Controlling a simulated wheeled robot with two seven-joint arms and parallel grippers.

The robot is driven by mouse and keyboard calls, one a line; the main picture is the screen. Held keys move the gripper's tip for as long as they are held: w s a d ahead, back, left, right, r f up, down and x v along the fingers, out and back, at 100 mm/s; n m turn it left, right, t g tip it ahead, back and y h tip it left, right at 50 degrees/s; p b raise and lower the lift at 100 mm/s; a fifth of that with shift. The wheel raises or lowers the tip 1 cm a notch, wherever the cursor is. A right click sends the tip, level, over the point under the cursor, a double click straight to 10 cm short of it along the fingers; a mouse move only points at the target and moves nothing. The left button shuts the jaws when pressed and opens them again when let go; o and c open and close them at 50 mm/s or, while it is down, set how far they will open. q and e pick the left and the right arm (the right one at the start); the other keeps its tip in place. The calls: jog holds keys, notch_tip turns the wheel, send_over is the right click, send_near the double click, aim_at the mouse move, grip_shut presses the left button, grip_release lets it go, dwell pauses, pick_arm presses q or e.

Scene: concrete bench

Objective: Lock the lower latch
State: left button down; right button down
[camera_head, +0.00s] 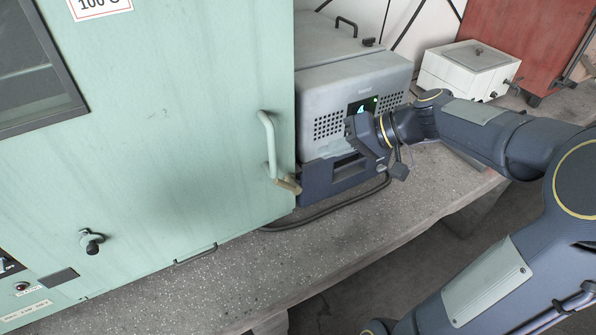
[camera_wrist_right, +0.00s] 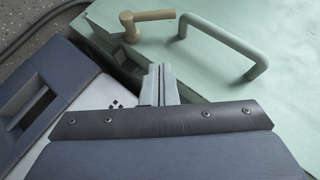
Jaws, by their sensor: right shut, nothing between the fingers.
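The green cabinet door (camera_head: 180,130) fills the left of the head view. A tan latch lever (camera_head: 288,185) sits at its right edge, just below the pale green pull handle (camera_head: 267,145). In the right wrist view the latch lever (camera_wrist_right: 152,15) is at the top, beside the pull handle (camera_wrist_right: 235,40). My right gripper (camera_head: 352,128) is in front of the grey box unit, right of the latch. In the right wrist view its fingers (camera_wrist_right: 160,70) are shut, empty and apart from the lever. My left gripper is not in view.
The grey box unit (camera_head: 318,90) with a dark blue base stands close to the cabinet's right side. A black cable (camera_head: 335,207) runs on the speckled bench (camera_head: 250,270). A white box (camera_head: 450,75) and a red cabinet (camera_head: 520,35) stand further right. The front bench strip is clear.

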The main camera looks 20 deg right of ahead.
aim_at(282, 185)
jog(key=w+a+f+p, duration=0.1)
jog(key=w+a+f, duration=0.1)
jog(key=a+f, duration=0.4)
jog(key=shift+a, duration=0.35)
jog(key=shift+a+r+n+h, duration=0.1)
jog(key=shift+a+n+h, duration=0.2)
jog(key=shift+a+h, duration=0.15)
jog(key=a+h+p, duration=0.1)
jog(key=a+n+h+p, duration=0.1)
jog(key=shift+s+f+h, duration=0.15)
jog(key=shift+f+h, duration=0.2)
jog(key=shift+a+f+b, duration=0.25)
jog(key=shift+f+b, duration=0.1)
jog(key=shift+a+f+b, duration=0.55)
jog(key=shift+a+b, duration=0.1)
jog(key=shift+b, duration=0.55)
jog(key=shift+s, duration=0.1)
